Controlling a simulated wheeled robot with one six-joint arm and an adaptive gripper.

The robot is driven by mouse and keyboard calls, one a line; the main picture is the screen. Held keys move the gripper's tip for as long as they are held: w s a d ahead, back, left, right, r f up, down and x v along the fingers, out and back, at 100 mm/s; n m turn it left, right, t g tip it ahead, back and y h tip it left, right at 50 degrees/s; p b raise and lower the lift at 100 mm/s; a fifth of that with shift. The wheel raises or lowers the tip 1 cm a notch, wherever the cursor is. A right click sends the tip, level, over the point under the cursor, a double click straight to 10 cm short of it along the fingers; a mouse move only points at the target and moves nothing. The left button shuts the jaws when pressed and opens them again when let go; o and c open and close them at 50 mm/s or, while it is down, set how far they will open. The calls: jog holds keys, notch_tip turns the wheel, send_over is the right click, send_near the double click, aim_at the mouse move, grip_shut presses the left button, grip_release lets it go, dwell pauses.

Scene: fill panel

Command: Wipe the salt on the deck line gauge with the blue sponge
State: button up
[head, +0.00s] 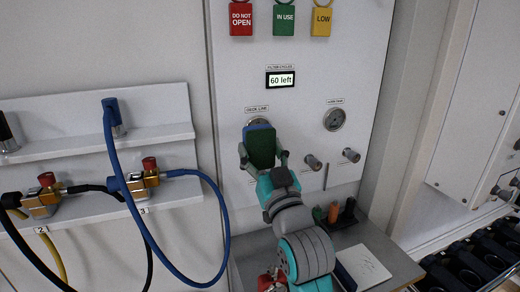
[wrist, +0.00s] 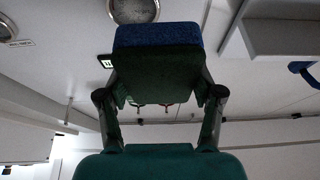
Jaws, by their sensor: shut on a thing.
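My gripper (head: 263,158) is shut on the blue sponge (head: 261,147), holding it up in front of the panel. The sponge has a dark green side toward the head camera and a blue edge; it also shows in the wrist view (wrist: 158,35) between the fingers. The deck line gauge (head: 258,121) is just behind the sponge, with only its upper rim showing in the head view. In the wrist view part of its pale, cloudy face (wrist: 134,10) shows at the top edge, beyond the sponge. I cannot tell whether the sponge touches the panel.
A display (head: 280,80) reads "60 left". Red, green and yellow tags (head: 284,19) hang above. Blue hose (head: 193,284) loops at the left. A small shelf (head: 385,262) holds bottles and paper.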

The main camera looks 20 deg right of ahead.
jog(key=shift+w, duration=0.15)
jog(key=shift+w+d+f, duration=0.1)
jog(key=shift+w+d, duration=0.15)
jog(key=shift+w, duration=0.75)
jog(key=shift+w+d+r, duration=0.1)
jog(key=shift+w+d, duration=0.1)
jog(key=shift+w, duration=0.85)
jog(key=shift+w+d+f, duration=0.1)
jog(key=shift+w+d, duration=0.15)
jog(key=shift+w, duration=0.75)
jog(key=shift+w, duration=1.3)
jog(key=d, duration=0.4)
jog(key=shift+w+a, duration=0.2)
jog(key=shift+a, duration=1.9)
